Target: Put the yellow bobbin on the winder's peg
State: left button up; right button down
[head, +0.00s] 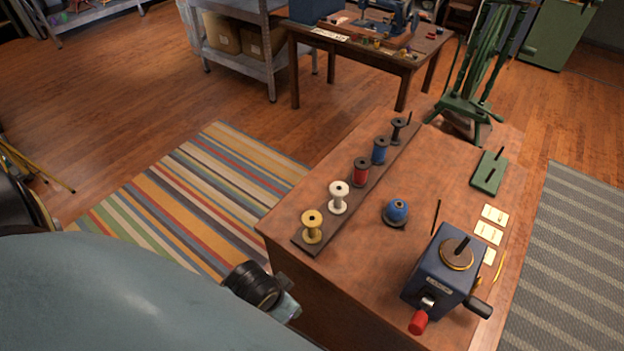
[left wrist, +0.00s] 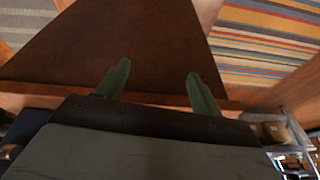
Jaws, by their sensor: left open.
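The yellow bobbin (head: 312,230) stands upright at the near end of a dark rail (head: 318,247) on the wooden table. The winder (head: 433,272) is a dark blue box at the table's near right, with a dark peg (head: 462,246) rising from a round plate on top. The peg looks bare. My left gripper (head: 287,294) is off the table's near left edge, apart from the bobbin. In the left wrist view its two green fingers (left wrist: 158,70) are spread with nothing between them. My right gripper is not in view.
White (head: 339,197), red (head: 361,172), blue (head: 380,151) and black (head: 398,131) bobbins share the rail. A blue cone-like piece (head: 396,212) stands between rail and winder. A thin rod (head: 436,217) rises behind the winder. Cards (head: 488,233) and a green stand (head: 489,174) lie right.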

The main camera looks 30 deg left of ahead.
pick_arm(q)
jog(key=w+d+r+m+t, duration=0.2)
jog(key=w+r+t, duration=0.9)
jog(key=w+r, duration=0.95)
jog(key=w+d+r+m+t+h, duration=0.1)
jog(key=d+r+m+t+h, duration=0.4)
jog(key=r, duration=0.6)
jog(key=s+d+r+m+g+h+p, duration=0.1)
jog(key=s+d+r+m+g+h, duration=0.1)
jog(key=d+m+g+h, duration=0.5)
jog(key=s+d+r+m+g+h, duration=0.2)
jog(key=d+m+h, duration=0.35)
jog(key=m, duration=0.25)
jog(key=m+g+y, duration=0.7)
jog(key=g+y, duration=0.3)
jog(key=y, duration=0.8)
send_over(312, 215)
notch_tip(312, 215, down, 16)
jog(key=shift+h, duration=0.25)
jog(key=f+b, duration=0.2)
jog(key=f, duration=0.1)
jog(key=f+b, duration=0.3)
jog(key=f, duration=0.1)
jog(key=f+b, duration=0.3)
jog(key=f, duration=0.1)
jog(key=shift+s+d, duration=0.25)
jog(key=shift+s, duration=0.15)
